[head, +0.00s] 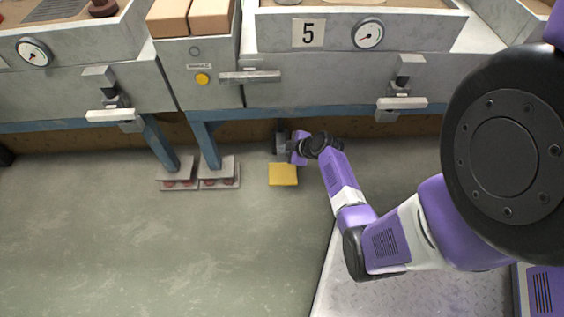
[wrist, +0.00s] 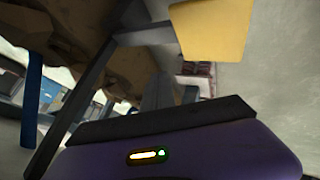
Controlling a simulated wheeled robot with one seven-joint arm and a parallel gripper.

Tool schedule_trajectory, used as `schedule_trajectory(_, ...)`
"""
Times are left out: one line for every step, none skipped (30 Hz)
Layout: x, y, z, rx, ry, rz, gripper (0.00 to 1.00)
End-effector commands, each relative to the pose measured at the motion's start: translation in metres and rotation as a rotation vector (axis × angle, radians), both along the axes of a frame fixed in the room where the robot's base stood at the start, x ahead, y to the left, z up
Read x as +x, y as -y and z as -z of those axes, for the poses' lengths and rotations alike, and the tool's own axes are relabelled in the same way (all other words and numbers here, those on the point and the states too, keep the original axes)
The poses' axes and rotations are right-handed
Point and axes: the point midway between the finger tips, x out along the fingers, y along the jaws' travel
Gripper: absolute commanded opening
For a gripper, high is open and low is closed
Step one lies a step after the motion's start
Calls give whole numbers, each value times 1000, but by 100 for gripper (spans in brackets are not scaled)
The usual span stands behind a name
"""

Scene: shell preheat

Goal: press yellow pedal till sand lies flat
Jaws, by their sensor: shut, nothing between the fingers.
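The yellow pedal (head: 283,174) is a flat plate low at the foot of the bench marked 5. In the wrist view the pedal (wrist: 208,32) shows at the top, with a dark bar running beside it. My gripper (head: 290,147) is shut and empty, low under the bench just behind the pedal in the head view. In the wrist view my gripper (wrist: 172,95) points below the pedal in the picture; I cannot tell whether they touch. Sand (head: 350,2) shows only as a strip at the top edge, so its surface cannot be judged.
A bench panel has a yellow button (head: 202,78). Gauge (head: 368,33) and white-handled levers (head: 402,103) sit on the bench front. Blue bench legs (head: 207,145) stand nearby. The green floor (head: 130,250) is clear.

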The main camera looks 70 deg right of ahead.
Motion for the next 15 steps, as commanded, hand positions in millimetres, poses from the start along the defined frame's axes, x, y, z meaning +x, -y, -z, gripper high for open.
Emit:
schedule_trajectory(0, 0, 0, -1, 0, -1, 0)
schedule_trajectory(1, -1, -1, 0, 0, -2, 0)
schedule_trajectory(3, -2, -3, 0, 0, -7, 0)
schedule_trajectory(5, -4, -5, -1, 0, -13, 0)
schedule_trajectory(7, -5, -9, -1, 1, -18, 0)
schedule_trajectory(10, -6, -15, -2, 1, -23, 0)
schedule_trajectory(11, -7, -18, 12, 6, -10, 0)
schedule_trajectory(11, -7, -17, 36, 17, 17, 0)
schedule_trajectory(10, -6, -18, 72, 32, 59, 0)
schedule_trajectory(11, -6, -19, 101, 45, 93, 0)
schedule_trajectory(11, -7, -20, 134, 59, 130, 0)
schedule_trajectory(11, -7, -22, 180, 78, 181, 0)
schedule_trajectory(11, -7, -23, 215, 93, 221, 0)
schedule_trajectory(11, -6, -24, 251, 108, 263, 0)
schedule_trajectory(11, -6, -25, 298, 129, 318, 0)
